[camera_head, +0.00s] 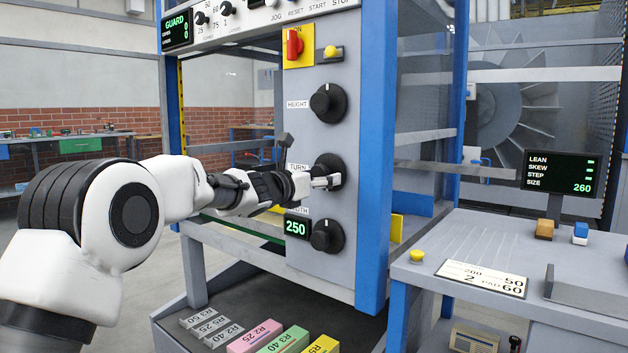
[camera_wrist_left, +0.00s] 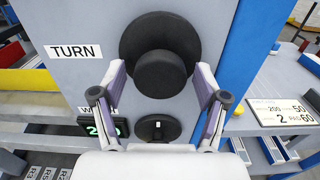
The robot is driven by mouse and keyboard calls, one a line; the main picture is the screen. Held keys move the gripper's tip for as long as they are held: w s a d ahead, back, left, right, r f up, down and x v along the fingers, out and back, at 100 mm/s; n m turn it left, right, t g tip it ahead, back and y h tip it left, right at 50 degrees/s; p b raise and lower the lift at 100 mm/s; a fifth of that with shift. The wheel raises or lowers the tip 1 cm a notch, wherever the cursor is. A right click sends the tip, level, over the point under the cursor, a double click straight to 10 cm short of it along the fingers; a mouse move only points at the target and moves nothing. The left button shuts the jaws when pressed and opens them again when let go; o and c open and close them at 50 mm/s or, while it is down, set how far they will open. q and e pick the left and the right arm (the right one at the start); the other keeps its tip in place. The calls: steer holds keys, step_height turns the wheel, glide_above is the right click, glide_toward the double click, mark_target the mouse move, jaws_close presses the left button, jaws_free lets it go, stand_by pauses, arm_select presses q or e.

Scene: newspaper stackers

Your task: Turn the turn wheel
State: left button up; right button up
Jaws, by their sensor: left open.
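The turn wheel (camera_head: 329,164) is a round black knob on the grey panel, beside the label TURN. My left gripper (camera_head: 325,182) is in front of it and hides part of it in the head view. In the left wrist view the wheel (camera_wrist_left: 160,72) is a black cap on a wider black disc. The open left gripper (camera_wrist_left: 161,82) has one finger on each side of the cap, with gaps visible; I cannot tell whether the fingertips reach past its front face. My right gripper is not in view.
The HEIGHT knob (camera_head: 328,103) is above and another knob (camera_head: 327,236) is below, beside a green 250 display (camera_head: 297,227). A blue post (camera_head: 376,160) stands close right of the panel. A side table (camera_head: 470,250) is at the right.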

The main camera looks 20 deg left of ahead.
arm_select(q)
steer(key=v, duration=1.1)
steer(key=shift+s+a, duration=0.15)
steer(key=shift+s, duration=0.25)
